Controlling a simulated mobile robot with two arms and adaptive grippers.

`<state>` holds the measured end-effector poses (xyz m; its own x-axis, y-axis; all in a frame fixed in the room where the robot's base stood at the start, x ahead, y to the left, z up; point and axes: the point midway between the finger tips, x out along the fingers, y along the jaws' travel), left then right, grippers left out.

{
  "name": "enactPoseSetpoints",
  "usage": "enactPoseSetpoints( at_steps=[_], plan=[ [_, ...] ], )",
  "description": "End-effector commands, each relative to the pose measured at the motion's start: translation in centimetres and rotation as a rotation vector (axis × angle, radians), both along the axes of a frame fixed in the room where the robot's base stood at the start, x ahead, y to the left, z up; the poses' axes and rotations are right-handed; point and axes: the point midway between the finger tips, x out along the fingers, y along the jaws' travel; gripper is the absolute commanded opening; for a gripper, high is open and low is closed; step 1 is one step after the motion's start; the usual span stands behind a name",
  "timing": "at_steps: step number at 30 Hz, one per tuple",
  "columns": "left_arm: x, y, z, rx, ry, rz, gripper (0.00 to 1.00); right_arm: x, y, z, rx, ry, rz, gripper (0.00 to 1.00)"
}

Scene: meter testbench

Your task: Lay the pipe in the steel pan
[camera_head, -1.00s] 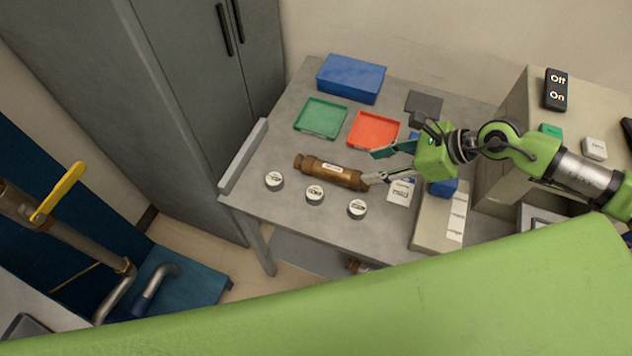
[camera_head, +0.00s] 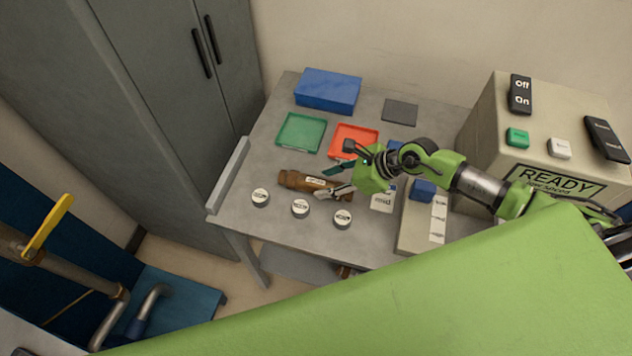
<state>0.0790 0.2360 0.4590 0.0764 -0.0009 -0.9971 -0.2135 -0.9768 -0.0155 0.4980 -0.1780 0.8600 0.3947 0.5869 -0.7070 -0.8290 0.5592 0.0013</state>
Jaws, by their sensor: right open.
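The pipe (camera_head: 294,181), a brown metal cylinder with a pale label, lies on its side on the grey table. My right gripper (camera_head: 328,181) is open, its two fingers at the right part of the pipe. In this view the lower finger overlaps the pipe's right end and partly hides it. I cannot tell if the fingers touch it. No steel pan can be made out with certainty. My left gripper is not in view.
Green tray (camera_head: 299,133), orange-red tray (camera_head: 352,139) and blue box (camera_head: 328,90) stand behind the pipe. Several round gauges, one of them (camera_head: 300,208), lie in front. A beige READY-labelled cabinet (camera_head: 480,131) stands right. A grey raised strip (camera_head: 229,176) edges the table's left.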

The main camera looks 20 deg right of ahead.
Motion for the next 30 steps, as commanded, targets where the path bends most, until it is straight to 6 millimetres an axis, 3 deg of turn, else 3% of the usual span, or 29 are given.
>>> enactPoseSetpoints(
  at_steps=[6, 15, 20, 30],
  plan=[
    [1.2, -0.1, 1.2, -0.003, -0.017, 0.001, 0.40, 1.3, 1.6, -1.7, 0.002, -0.001, -0.001, 0.40],
    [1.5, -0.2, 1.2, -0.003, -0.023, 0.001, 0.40, 1.4, 1.8, -2.2, -0.001, -0.001, 0.000, 0.40],
    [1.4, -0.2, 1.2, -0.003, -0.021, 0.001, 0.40, 1.4, 1.8, -2.2, -0.001, -0.001, 0.000, 0.01],
    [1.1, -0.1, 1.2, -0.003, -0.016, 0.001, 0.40, 1.5, 1.9, -1.8, 0.002, -0.006, -0.001, 0.00]
  ],
)
